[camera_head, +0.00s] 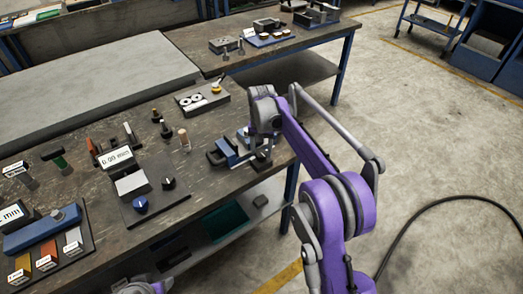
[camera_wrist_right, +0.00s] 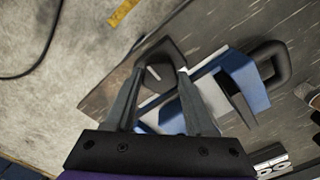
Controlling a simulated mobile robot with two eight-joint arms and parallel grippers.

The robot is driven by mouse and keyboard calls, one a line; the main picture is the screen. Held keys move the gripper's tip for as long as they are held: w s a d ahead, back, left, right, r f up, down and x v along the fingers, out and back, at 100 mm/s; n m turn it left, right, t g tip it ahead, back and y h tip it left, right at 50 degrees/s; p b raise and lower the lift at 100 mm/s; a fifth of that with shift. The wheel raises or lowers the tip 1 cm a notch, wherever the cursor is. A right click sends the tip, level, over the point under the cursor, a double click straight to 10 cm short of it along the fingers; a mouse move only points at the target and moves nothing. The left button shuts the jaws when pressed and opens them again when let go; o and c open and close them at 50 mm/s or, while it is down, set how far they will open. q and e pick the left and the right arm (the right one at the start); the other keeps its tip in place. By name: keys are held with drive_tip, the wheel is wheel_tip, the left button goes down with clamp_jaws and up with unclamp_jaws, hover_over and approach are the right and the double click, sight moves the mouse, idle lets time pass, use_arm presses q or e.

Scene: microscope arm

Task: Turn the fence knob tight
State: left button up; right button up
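A blue and grey clamp-like fixture (camera_head: 228,152) sits near the right edge of the workbench; it also shows in the right wrist view (camera_wrist_right: 243,82). In the right wrist view a dark knob (camera_wrist_right: 157,72) with a pale mark, seemingly the fence knob, lies between the fingertips of my right gripper (camera_wrist_right: 160,80). The fingers stand apart on either side of it; whether they press on it I cannot tell. In the head view my right gripper (camera_head: 257,158) is over the fixture's right end, hiding the knob. My left gripper is not clearly seen.
Several small upright pieces and a tray with white discs (camera_head: 200,98) stand nearby. Open floor lies to the right.

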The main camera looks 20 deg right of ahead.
clamp_jaws()
drive_tip(key=shift+m, duration=0.3)
drive_tip(key=m, duration=0.4)
drive_tip(key=shift+m, duration=0.3)
drive_tip(key=m, duration=0.4)
drive_tip(key=shift+m+p, duration=0.3)
drive_tip(key=m, duration=1)
